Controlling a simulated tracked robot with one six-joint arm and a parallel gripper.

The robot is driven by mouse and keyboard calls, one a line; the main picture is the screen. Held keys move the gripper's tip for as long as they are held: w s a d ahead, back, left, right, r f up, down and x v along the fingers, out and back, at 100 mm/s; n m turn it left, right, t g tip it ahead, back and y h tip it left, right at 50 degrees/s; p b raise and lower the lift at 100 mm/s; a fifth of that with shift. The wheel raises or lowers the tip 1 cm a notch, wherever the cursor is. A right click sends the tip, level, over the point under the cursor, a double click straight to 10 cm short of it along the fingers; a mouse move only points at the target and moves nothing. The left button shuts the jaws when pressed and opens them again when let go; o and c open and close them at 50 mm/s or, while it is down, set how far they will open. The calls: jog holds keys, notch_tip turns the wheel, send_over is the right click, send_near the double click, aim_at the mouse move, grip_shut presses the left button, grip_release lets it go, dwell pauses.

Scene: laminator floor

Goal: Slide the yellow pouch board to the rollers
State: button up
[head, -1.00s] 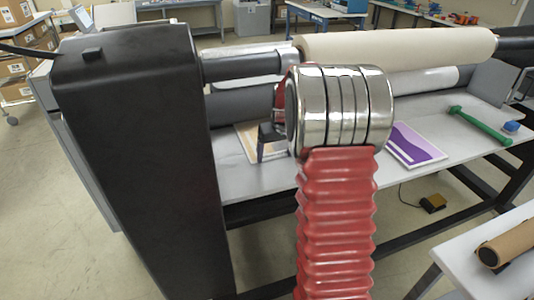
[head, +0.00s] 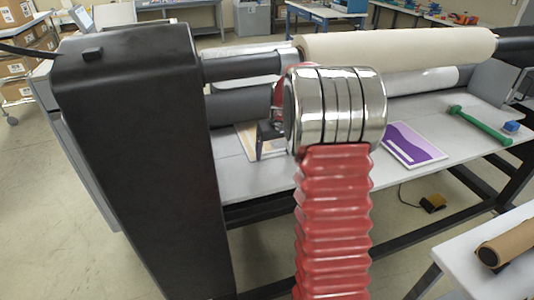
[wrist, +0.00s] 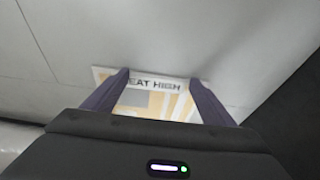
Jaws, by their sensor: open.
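The yellow pouch board (head: 246,142) lies flat on the laminator's pale table in the head view, partly hidden behind my arm. In the wrist view the board (wrist: 150,100) is white with yellow-orange shapes, a grey patch and dark lettering reading "EAT HIGH" between the fingers. My gripper (wrist: 158,78) is open, its two dark fingers spread over the board's left and right parts. Whether they touch the board cannot be told. In the head view my gripper (head: 267,142) shows only as a small dark part left of the metal rings. The rollers (head: 395,47) run across behind the table.
A purple and white board (head: 412,146) lies to the right on the table. A green-handled tool (head: 478,124) and a blue block (head: 511,127) lie farther right. The laminator's tall black end housing (head: 135,150) stands close on the left. Bare table shows between the boards and tool.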

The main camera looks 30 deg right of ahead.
jog(key=shift+s+a+f, duration=0.1)
jog(key=shift+s, duration=0.2)
jog(key=shift+d, duration=0.25)
dwell(0.4)
jog(key=shift+s+d, duration=0.15)
jog(key=shift+d, duration=0.2)
jog(key=shift+w+d, duration=0.15)
jog(key=shift+w, duration=0.25)
dwell(0.8)
jog(key=shift+s, duration=0.6)
dwell(0.9)
jog(key=shift+r, duration=0.25)
jog(key=shift+v, duration=3)
jog(key=shift+s, duration=0.1)
